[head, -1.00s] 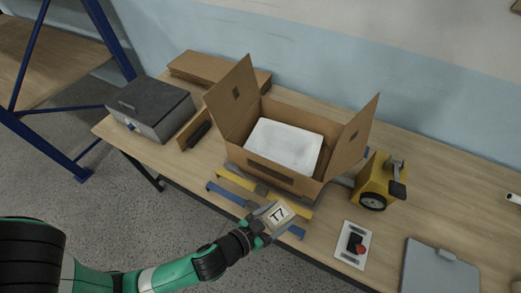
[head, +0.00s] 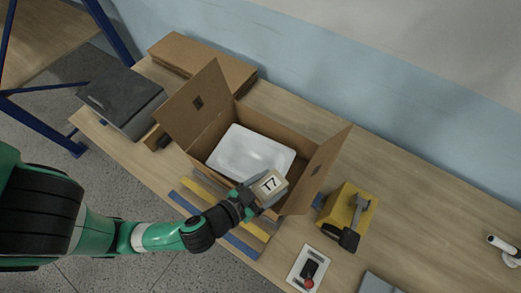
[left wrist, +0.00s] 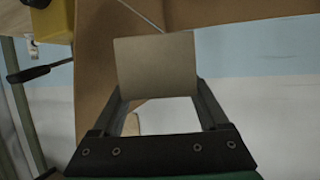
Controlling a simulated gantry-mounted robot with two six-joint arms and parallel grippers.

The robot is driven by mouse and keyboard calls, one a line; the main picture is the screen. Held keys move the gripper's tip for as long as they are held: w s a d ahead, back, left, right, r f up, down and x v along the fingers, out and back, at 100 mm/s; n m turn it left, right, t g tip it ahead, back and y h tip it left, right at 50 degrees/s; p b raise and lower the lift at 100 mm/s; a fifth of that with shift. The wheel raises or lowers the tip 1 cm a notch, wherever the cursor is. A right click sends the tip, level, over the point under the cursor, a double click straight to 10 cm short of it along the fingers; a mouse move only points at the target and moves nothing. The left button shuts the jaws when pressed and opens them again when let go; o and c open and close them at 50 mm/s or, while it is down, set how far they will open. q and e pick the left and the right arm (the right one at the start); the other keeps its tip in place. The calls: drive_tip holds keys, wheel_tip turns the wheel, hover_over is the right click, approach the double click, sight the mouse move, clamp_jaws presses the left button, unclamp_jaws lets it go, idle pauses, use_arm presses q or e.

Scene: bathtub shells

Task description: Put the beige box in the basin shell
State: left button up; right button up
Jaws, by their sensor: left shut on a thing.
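The beige box (head: 271,186), with a label reading like "17" or "T7" on top, is held in my left gripper (head: 258,193). In the left wrist view the beige box (left wrist: 156,75) sits between the two fingers of the gripper (left wrist: 160,95). The white basin shell (head: 248,150) lies inside an open cardboard carton (head: 312,172). The held box is over the carton's near edge, beside the shell's near right corner, and appears raised above it. The gripper hides part of the carton's near wall. My right gripper is not in view.
The carton's flaps stand up at left and right. A yellow device (head: 345,207) stands right of it, with a switch panel (head: 309,268) in front. A grey metal case (head: 121,98) and flat cardboard (head: 202,62) are at the left. Free tabletop lies at the right.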

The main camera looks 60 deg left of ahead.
sight(265, 178)
use_arm(q)
drive_tip(key=shift+s+a+f, duration=0.1)
drive_tip(key=shift+a+f, duration=0.1)
drive_tip(key=shift+f, duration=0.05)
drive_tip(key=shift+a+f+b, duration=0.25)
drive_tip(key=shift+a+b, duration=0.15)
drive_tip(key=shift+a, duration=0.25)
drive_tip(key=shift+a+f+b, duration=0.25)
drive_tip(key=shift+a+b, duration=0.15)
drive_tip(key=shift+a, duration=0.2)
drive_tip(key=w+a+f+b, duration=0.1)
drive_tip(key=a+f+b, duration=0.2)
drive_tip(key=a+f, duration=0.8)
drive_tip(key=shift+w+f+b, duration=0.25)
drive_tip(key=shift+w+b, duration=0.05)
drive_tip(key=shift+w, duration=0.05)
